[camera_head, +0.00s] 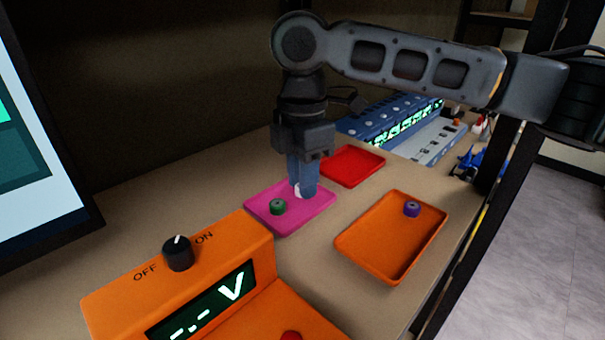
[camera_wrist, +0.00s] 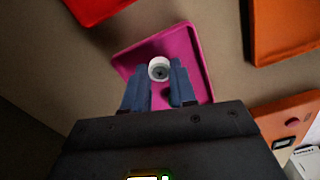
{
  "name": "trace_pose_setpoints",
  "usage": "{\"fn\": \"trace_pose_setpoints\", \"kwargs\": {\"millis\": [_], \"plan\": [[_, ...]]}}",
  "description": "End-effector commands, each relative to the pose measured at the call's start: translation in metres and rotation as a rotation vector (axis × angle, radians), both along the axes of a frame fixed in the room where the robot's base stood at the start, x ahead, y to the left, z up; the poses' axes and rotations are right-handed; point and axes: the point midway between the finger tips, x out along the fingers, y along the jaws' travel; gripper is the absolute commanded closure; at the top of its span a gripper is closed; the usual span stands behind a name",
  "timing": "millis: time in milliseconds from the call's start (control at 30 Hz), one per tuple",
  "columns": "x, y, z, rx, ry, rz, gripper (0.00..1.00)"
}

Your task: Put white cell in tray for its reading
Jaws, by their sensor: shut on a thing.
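The white cell (camera_wrist: 158,69) is between the two blue fingers of my gripper (camera_wrist: 160,88) in the wrist view. In the head view, my gripper (camera_head: 302,188) points down over the magenta tray (camera_head: 296,222), with a bit of the white cell (camera_head: 298,190) showing at its fingertips. My gripper is shut on the white cell. I cannot tell whether the cell touches the tray floor. A green cell (camera_head: 278,206) sits in the magenta tray to the left of my fingers. The magenta tray (camera_wrist: 197,66) lies under the fingers in the wrist view.
An orange tray (camera_head: 388,268) with a purple cell (camera_head: 411,209) lies to the right. An empty red tray (camera_head: 352,167) lies behind. An orange meter (camera_head: 210,262) with an OFF/ON knob (camera_head: 178,253) and a lit "-.-- V" display stands in front. Blue racks (camera_head: 395,118) stand at the back.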

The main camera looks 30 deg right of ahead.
Motion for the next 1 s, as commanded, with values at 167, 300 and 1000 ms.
{"fn": "trace_pose_setpoints", "kwargs": {"millis": [167,300,1000], "plan": [[0.0001,-0.0001,-0.0008,0.001,0.0,0.0,0.91],[-0.0001,0.0001,-0.0023,0.001,0.0,0.0,0.91],[0.0005,-0.0001,0.0053,-0.001,-0.002,0.0,0.48]]}}
